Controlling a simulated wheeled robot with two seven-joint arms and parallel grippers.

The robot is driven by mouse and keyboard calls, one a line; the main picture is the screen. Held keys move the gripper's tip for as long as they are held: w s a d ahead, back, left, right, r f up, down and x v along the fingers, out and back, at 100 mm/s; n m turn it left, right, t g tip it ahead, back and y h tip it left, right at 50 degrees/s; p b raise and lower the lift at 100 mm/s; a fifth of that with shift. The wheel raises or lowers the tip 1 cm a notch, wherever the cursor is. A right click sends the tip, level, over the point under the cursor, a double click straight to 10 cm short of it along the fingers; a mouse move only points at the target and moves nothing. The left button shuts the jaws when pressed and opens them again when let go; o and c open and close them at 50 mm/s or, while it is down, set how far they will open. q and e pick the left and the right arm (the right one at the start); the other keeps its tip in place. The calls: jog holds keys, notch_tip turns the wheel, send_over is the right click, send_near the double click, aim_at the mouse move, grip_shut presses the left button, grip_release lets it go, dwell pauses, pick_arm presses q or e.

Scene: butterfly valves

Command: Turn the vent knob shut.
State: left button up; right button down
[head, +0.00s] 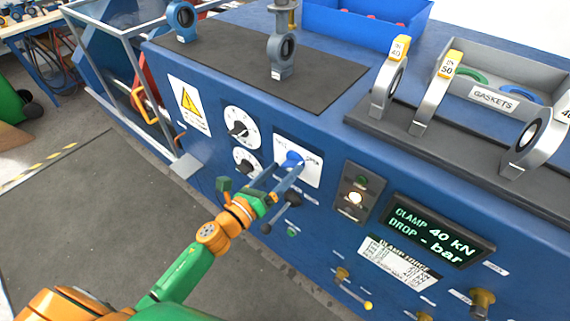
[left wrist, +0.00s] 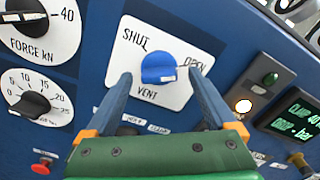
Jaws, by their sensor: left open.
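The vent knob (head: 293,158) is a round blue knob on a white plate on the blue front panel. In the left wrist view the vent knob (left wrist: 158,66) sits between the labels SHUT at upper left and OPEN at right, with VENT below. Its white mark is on the right side, toward OPEN. My left gripper (head: 286,172) is open in front of the plate. In the left wrist view its two fingers reach up on either side of the knob, with visible gaps; I cannot tell whether the tips reach its depth. My right gripper is not in view.
Two black dials (head: 238,127) are left of the vent plate. A lit button box (head: 357,194) and a green display (head: 436,232) reading CLAMP 40 kN are right. A dark lever handle (head: 279,214) projects below the plate. Valve discs and a GASKETS tray (head: 492,97) stand on top.

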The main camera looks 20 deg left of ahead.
pick_arm(q)
jog(key=shift+w+d, duration=0.1)
jog(key=shift+w, duration=0.65)
jog(key=shift+w+d+f, duration=0.1)
jog(key=shift+w+d, duration=0.1)
jog(key=shift+w, duration=0.1)
jog(key=shift+s, duration=0.15)
jog(key=c, duration=1.4)
